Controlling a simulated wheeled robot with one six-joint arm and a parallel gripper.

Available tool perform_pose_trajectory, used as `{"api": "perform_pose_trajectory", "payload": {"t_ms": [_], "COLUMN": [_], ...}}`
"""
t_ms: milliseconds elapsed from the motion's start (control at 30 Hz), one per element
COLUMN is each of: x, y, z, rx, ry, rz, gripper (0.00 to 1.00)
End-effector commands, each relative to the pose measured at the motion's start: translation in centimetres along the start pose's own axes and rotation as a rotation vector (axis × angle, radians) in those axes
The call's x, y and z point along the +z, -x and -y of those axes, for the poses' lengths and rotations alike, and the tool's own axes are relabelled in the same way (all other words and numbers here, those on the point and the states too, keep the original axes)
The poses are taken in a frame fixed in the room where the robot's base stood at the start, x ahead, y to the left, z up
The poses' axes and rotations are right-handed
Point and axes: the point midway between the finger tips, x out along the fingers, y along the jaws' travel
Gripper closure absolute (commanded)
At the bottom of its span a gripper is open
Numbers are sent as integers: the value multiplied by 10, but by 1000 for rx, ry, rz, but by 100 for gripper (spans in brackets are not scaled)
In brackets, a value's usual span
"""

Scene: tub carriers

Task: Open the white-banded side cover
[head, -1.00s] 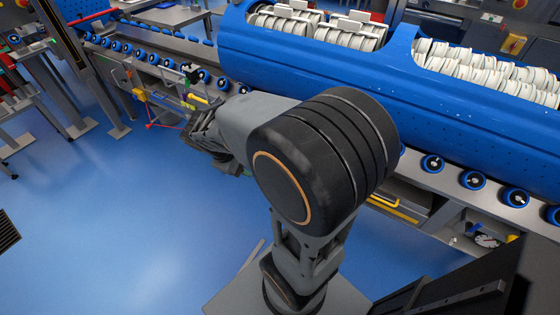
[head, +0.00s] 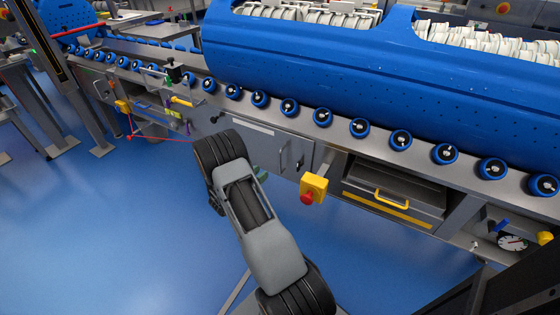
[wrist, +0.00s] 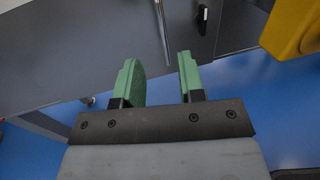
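The white-banded side cover (head: 250,142) is a grey panel on the front of the machine, with a white strip (head: 253,127) along its top. It looks shut. My arm hides its lower part in the head view. A thin upright metal handle (head: 283,157) is at its right edge; it also shows at the top of the wrist view (wrist: 161,22). My gripper (wrist: 159,65) has two green fingers, apart and with nothing between them. It points at the grey panels, below the handle in the wrist view. In the head view it is mostly hidden behind my wrist.
A yellow box with a red button (head: 313,189) sticks out right of the cover. A small black latch (wrist: 203,20) is on the neighbouring panel. A drawer with a yellow handle (head: 391,198) is further right. Blue rollers (head: 289,107) run above. The blue floor in front is clear.

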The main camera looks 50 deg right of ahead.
Motion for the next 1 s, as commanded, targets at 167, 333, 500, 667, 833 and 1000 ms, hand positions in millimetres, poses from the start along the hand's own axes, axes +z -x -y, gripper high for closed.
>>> {"api": "perform_pose_trajectory", "payload": {"t_ms": [167, 333, 500, 667, 833, 1000], "x": [-1, -1, -1, 0, 0, 0], "y": [-35, -68, -94, -111, -119, -121], "z": [2, 2, 2, 1, 1, 1], "rx": [-5, -5, -5, -3, -1, -1], "ry": [-3, -2, -2, -2, -1, -1], "rz": [0, 0, -1, -1, -2, -2], "gripper": [64, 64, 64, 64, 64, 64]}}
